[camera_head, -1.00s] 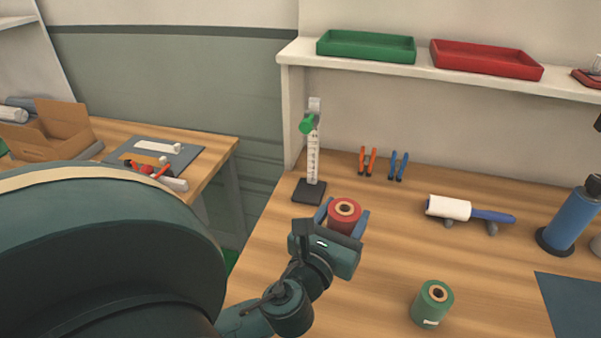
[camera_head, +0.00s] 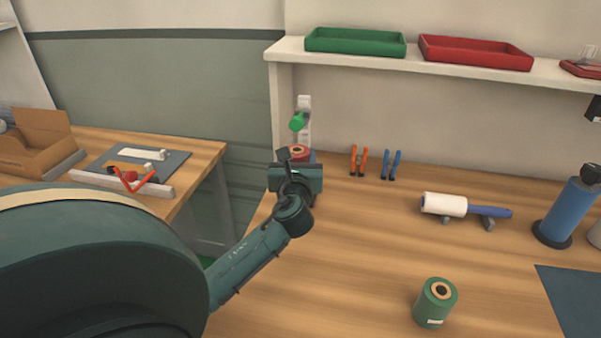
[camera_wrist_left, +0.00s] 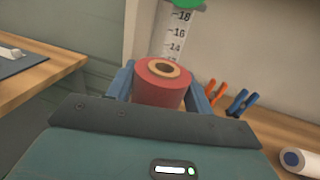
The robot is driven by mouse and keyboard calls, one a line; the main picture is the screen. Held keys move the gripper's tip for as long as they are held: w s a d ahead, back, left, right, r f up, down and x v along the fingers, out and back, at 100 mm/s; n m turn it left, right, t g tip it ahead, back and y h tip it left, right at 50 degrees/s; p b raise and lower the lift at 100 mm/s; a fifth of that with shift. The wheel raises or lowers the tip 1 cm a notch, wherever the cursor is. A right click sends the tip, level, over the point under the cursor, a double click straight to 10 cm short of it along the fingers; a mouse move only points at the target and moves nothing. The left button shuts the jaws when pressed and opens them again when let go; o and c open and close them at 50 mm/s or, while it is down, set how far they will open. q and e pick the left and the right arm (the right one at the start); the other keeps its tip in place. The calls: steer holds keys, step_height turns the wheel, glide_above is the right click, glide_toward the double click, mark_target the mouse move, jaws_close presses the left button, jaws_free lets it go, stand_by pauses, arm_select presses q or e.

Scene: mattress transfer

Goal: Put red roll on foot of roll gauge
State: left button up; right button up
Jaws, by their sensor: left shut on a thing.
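The red roll (camera_wrist_left: 160,86) is upright between the blue fingers of my left gripper (camera_wrist_left: 161,88), which is shut on it. In the head view the red roll (camera_head: 298,151) shows only its top behind my left gripper (camera_head: 298,160). The roll gauge (camera_head: 303,127) is a white upright scale with a green slider. In the left wrist view the gauge's scale (camera_wrist_left: 176,36) rises just behind the roll. The gauge's foot is hidden behind the gripper and roll, so I cannot tell whether the roll touches it. My right gripper is not in view.
A green roll (camera_head: 435,304) stands at the front of the table. Orange clamps (camera_head: 358,161) and blue clamps (camera_head: 391,165) stand right of the gauge. A lint roller (camera_head: 464,206) lies farther right. A shelf (camera_head: 370,61) with green and red trays is above. The middle tabletop is clear.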

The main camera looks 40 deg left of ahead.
arm_select(q)
steer(key=x, duration=0.3)
steer(key=shift+w+d+f, duration=0.1)
steer(key=shift+w+f, duration=0.05)
steer(key=shift+w, duration=0.15)
step_height(320, 180, down, 6)
steer(key=shift+s+d+f+b, duration=0.1)
steer(key=shift+s+f+b, duration=0.1)
steer(key=shift+b, duration=0.75)
steer(key=shift+w+f, duration=0.15)
steer(key=shift+w, duration=0.1)
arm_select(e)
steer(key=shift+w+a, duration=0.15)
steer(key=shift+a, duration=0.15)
arm_select(q)
steer(key=shift+f, duration=0.1)
steer(key=o, duration=1.2)
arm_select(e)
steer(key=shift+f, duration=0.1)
